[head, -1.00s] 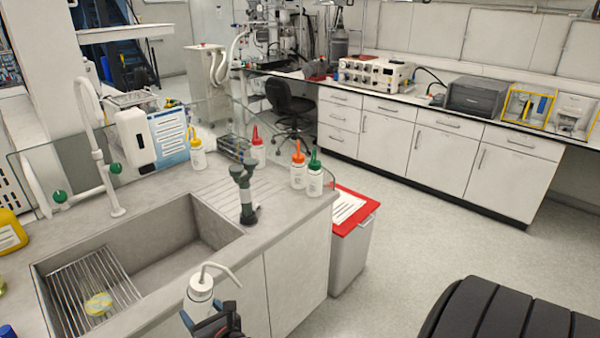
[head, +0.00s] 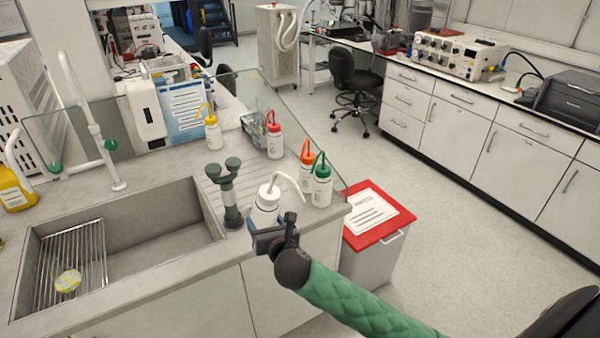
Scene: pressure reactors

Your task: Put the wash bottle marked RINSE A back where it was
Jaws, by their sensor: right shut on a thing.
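A white wash bottle (head: 265,207) with a white bent spout is upright in my right gripper (head: 268,232). The gripper is shut around its lower part, and the arm comes in from the lower right. The bottle shows at the counter's front edge, right of the green-grey eyewash fitting (head: 231,195). I cannot tell whether its base touches the counter. Its label is not readable, so I cannot confirm RINSE A. My left gripper is out of view.
Wash bottles with green (head: 322,186), orange (head: 307,168), red (head: 275,138) and yellow (head: 213,132) tops stand on the counter (head: 180,155). The sink (head: 130,235) lies left. A red-lidded bin (head: 378,226) stands right, beyond a clear glass screen (head: 335,160).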

